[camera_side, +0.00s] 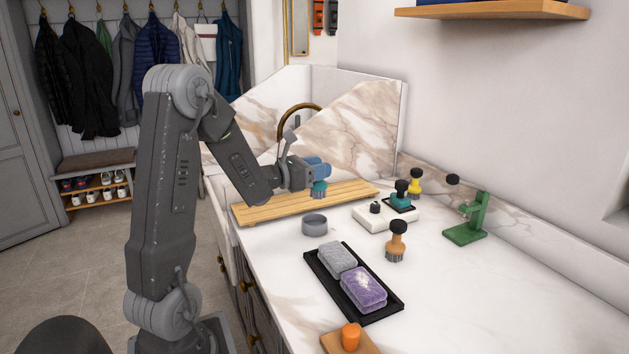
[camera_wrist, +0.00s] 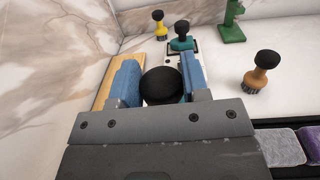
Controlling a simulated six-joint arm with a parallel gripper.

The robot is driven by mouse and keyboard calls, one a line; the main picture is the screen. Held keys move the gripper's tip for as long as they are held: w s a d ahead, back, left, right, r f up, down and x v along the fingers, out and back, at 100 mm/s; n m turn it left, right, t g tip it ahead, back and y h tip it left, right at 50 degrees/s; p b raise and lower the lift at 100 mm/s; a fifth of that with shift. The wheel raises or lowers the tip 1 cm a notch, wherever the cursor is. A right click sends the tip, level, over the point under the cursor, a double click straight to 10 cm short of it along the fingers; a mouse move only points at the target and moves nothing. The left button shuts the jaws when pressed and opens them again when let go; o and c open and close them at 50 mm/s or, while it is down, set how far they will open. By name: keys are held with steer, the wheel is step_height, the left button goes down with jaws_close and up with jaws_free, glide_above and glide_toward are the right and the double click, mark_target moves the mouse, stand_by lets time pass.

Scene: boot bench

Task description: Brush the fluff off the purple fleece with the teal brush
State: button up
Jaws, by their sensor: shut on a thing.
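My gripper (camera_side: 319,171) has blue fingers and is shut on a teal brush (camera_side: 319,188), holding it upright above the wooden slatted board. In the wrist view the brush's round black knob (camera_wrist: 161,86) sits between the fingers, hiding most of its body. The purple fleece (camera_side: 366,294) lies on a black tray (camera_side: 385,295) in front of and right of the gripper, with a pale patch of fluff on top. The fleece is partly in the wrist view (camera_wrist: 313,144) at the right edge. A grey folded pad (camera_side: 337,259) lies beside it on the tray.
The slatted board (camera_side: 350,192) is under the gripper. A grey ring-shaped dish (camera_side: 314,225) and an orange brush (camera_side: 396,244) stand near the tray. Behind are a white block (camera_side: 375,221), another black-knobbed teal tool (camera_side: 401,197), a yellow brush (camera_side: 415,186) and a green stand (camera_side: 467,228).

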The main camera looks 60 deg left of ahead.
steer(key=w+d+r+m+g+h, duration=0.1)
steer(key=w+d+m+g+h, duration=0.1)
steer(key=d+m+h, duration=0.5)
steer(key=d+g+h, duration=0.1)
steer(key=d+h, duration=0.3)
steer(key=d, duration=0.2)
steer(key=shift+d, duration=0.25)
steer(key=d+m+g+h, duration=0.1)
steer(key=d, duration=0.1)
steer(key=s+d+m+g+h, duration=0.1)
steer(key=d+m+g+h, duration=0.1)
steer(key=d, duration=0.1)
steer(key=s+d+m+g+h, duration=0.1)
steer(key=d+m+g+h, duration=0.1)
steer(key=shift+s+d, duration=0.1)
steer(key=shift+d, duration=0.05)
steer(key=s+d+m+g+h, duration=0.1)
steer(key=d+g, duration=0.1)
steer(key=s+d+f+m+g+h, duration=0.1)
steer(key=s+d+m+g, duration=0.1)
steer(key=g, duration=0.1)
steer(key=s+d+m+g+h, duration=0.1)
steer(key=s+d+m+g, duration=0.1)
steer(key=g, duration=0.1)
steer(key=shift+s+f, duration=0.15)
steer(key=shift+f, duration=1.75)
steer(key=shift+r, duration=0.1)
